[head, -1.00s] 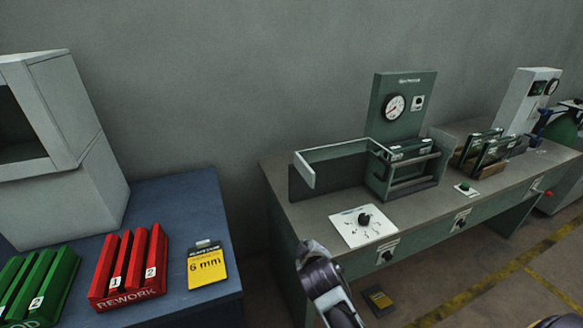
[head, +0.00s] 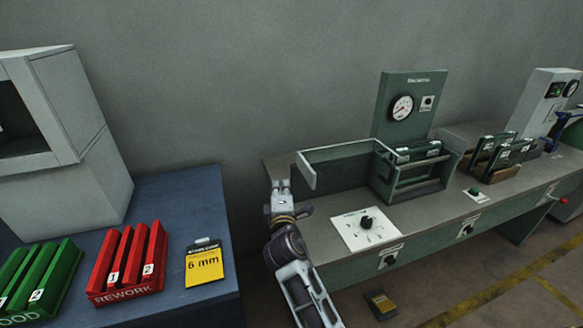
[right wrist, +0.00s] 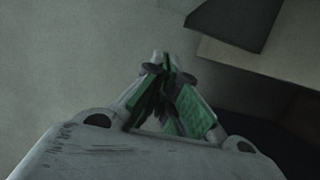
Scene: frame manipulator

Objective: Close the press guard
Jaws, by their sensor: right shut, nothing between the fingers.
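The press guard (head: 306,171) is a grey-green frame with a pale end edge. It stands swung out to the left of the press (head: 410,100), which has a green back panel with a round gauge. Green-framed parts (head: 418,151) sit in the press fixture (head: 412,180). My right gripper (head: 281,184) is at the bench's left end, just left of the guard's end, with a small apparent gap. In the right wrist view its fingers (right wrist: 167,66) meet at the tips, with nothing between them. My left gripper is out of view.
A rack of green-framed parts (head: 497,158) stands to the right. The blue table (head: 180,215) at left carries red (head: 128,265) and green bins and a yellow 6 mm card (head: 204,263). A gap separates table and bench.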

